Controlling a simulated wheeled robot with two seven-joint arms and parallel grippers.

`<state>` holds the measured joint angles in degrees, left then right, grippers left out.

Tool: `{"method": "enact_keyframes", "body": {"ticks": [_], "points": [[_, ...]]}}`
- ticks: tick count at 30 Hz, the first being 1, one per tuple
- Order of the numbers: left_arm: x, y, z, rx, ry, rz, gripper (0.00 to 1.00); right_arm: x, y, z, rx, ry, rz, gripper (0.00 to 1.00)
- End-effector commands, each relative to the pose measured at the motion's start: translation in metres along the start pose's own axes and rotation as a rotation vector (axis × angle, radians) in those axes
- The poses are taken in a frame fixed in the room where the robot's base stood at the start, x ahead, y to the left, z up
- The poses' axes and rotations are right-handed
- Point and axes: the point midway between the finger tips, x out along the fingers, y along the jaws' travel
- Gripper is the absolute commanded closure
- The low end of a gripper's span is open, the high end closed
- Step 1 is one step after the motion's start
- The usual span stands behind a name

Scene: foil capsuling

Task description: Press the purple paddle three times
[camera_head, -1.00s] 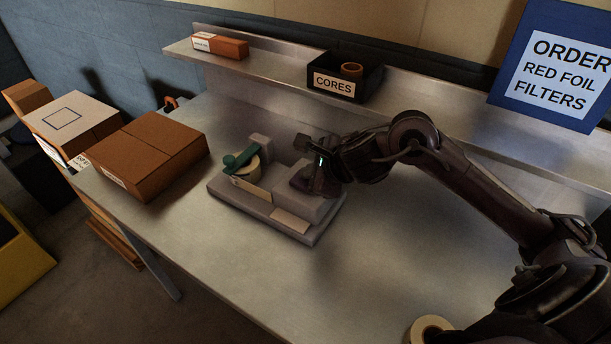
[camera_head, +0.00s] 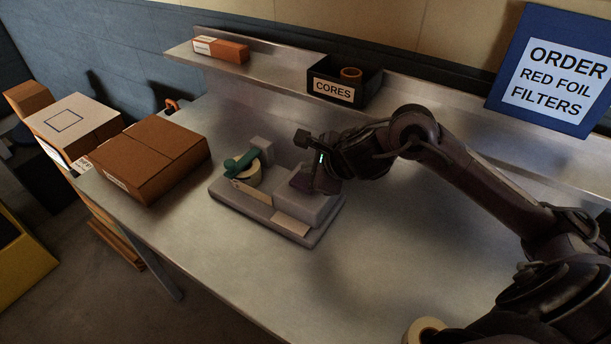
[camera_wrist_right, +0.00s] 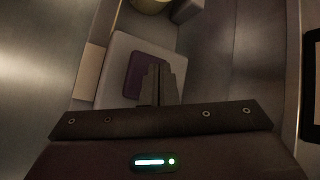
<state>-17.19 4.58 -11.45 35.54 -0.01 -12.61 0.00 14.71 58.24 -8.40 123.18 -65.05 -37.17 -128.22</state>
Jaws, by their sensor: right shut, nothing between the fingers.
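The purple paddle (camera_head: 299,179) is a dark flat pad on the right block of the grey machine (camera_head: 262,211) on the table. In the right wrist view the paddle (camera_wrist_right: 140,74) lies on a pale block, partly hidden behind my fingers. My right gripper (camera_head: 314,188) is shut and empty, pointing down at the paddle; in the right wrist view its closed fingertips (camera_wrist_right: 160,68) overlap the paddle's right side. I cannot tell whether they touch it. My left gripper is not in view.
A tape roll with a green arm (camera_head: 243,165) sits at the machine's left end. Brown boxes (camera_head: 150,160) stand at the table's left. A black cores bin (camera_head: 340,82) is on the back shelf. Another roll (camera_head: 424,331) lies at the front. The table right of the machine is clear.

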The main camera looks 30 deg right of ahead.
Motion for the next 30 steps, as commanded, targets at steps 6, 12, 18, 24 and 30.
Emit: {"method": "enact_keyframes", "body": {"ticks": [6, 12, 18, 24, 30], "points": [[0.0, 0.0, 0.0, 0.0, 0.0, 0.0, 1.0, 0.0, 0.0, 0.0, 0.0, 0.0, -0.001, 1.0], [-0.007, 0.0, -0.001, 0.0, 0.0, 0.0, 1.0, -0.007, -0.005, 0.005, 0.0, -0.001, -0.002, 1.0], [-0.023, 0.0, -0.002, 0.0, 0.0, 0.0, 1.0, -0.021, -0.017, 0.015, -0.001, -0.001, -0.004, 1.0], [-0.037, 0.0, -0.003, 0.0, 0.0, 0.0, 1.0, -0.034, -0.025, 0.025, -0.001, -0.001, -0.002, 1.0], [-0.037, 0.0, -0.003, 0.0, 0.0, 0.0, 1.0, -0.035, -0.025, 0.025, 0.0, 0.0, -0.001, 1.0]]}}
